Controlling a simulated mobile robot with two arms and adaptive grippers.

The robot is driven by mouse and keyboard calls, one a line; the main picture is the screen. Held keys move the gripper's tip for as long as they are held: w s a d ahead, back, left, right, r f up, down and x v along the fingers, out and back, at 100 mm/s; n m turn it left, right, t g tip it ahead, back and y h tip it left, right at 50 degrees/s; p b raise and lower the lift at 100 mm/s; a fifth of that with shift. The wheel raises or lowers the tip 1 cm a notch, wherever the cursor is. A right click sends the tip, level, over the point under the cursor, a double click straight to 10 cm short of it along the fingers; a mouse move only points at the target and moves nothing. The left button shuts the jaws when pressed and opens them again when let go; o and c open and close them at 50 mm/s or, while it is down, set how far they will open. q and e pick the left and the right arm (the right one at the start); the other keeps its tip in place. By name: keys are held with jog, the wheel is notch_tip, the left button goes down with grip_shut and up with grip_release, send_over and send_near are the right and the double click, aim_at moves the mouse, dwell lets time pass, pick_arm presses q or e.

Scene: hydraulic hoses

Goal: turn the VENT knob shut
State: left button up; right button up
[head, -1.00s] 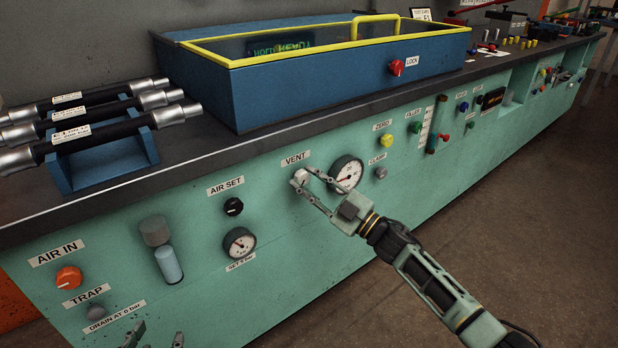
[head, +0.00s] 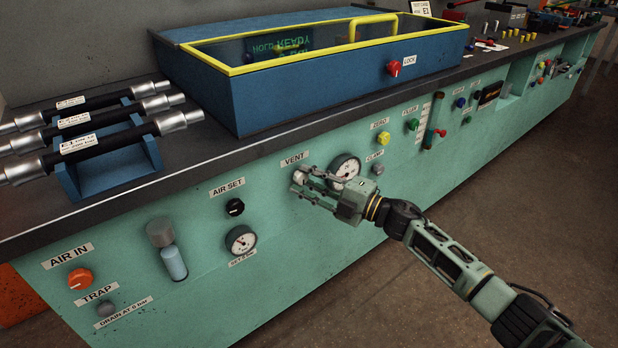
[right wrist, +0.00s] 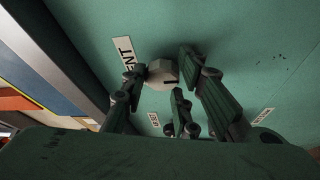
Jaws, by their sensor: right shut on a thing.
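The VENT knob (head: 299,171) is a small pale knob on the green front panel, just below its VENT label (head: 294,159). My right gripper (head: 301,177) is shut on it, with fingers on either side, and they hide part of it in the head view. In the right wrist view the knob (right wrist: 160,73) shows as a light grey, faceted knob with a dark pointer mark, between the fingers (right wrist: 163,82). The VENT label there is partly covered by a finger. My left gripper is not in view.
A round gauge (head: 344,168) sits close to the right of the knob, partly behind my right gripper. The AIR SET knob (head: 235,207) and another gauge (head: 241,240) are to the left. The bench top (head: 215,150) overhangs above; open floor lies in front.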

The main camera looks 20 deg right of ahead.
jog(key=shift+w+d+r, duration=0.15)
jog(key=shift+d+r, duration=0.05)
jog(key=shift+r, duration=0.3)
jog(key=o, duration=1)
jog(key=shift+a+f, duration=0.1)
jog(key=shift+s+f, duration=0.15)
jog(key=shift+s, duration=0.05)
jog(key=v, duration=1.2)
jog(key=shift+w, duration=0.1)
